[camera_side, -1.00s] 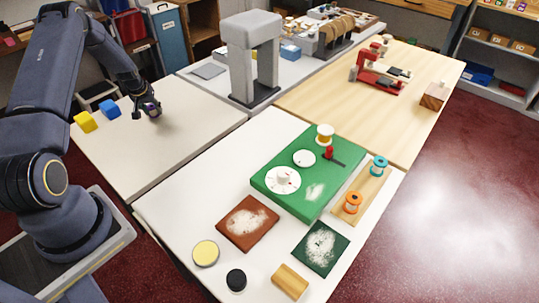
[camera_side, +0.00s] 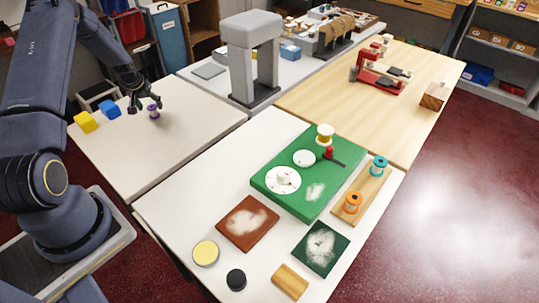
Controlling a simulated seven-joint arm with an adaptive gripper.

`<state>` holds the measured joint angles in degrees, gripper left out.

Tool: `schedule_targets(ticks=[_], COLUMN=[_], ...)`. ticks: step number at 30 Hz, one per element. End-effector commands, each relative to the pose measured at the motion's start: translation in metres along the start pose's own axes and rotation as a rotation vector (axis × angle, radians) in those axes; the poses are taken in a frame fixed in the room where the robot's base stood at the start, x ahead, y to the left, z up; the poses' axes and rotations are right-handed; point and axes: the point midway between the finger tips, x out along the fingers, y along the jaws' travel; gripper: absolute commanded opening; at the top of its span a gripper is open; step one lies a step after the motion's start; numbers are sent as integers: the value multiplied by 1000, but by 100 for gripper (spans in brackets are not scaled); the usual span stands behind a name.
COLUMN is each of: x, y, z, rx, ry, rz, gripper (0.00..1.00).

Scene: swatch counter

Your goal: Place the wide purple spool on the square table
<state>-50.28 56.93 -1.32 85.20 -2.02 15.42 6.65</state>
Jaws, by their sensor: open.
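From this view I cannot tell whether this pale table is the square one.
A blue cube (camera_side: 110,108) and a yellow cube (camera_side: 86,122) lie left of the spool. A grey press-like frame (camera_side: 242,60) stands behind to the right. The pale table's front half is clear.

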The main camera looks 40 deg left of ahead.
Motion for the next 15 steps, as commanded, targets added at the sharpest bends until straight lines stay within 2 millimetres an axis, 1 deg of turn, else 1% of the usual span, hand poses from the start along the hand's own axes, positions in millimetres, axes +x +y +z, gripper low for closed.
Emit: schedule_targets(ticks=[1,6,9,13,15], x=[-13,-52,-70,-84,-93], y=[0,0,0,0,5], z=[-2,-1,-1,0,-1], rx=[0,0,0,0,8], ry=[3,3,3,0,3], rz=[0,0,0,0,3], gripper=[65,65,65,65,65])
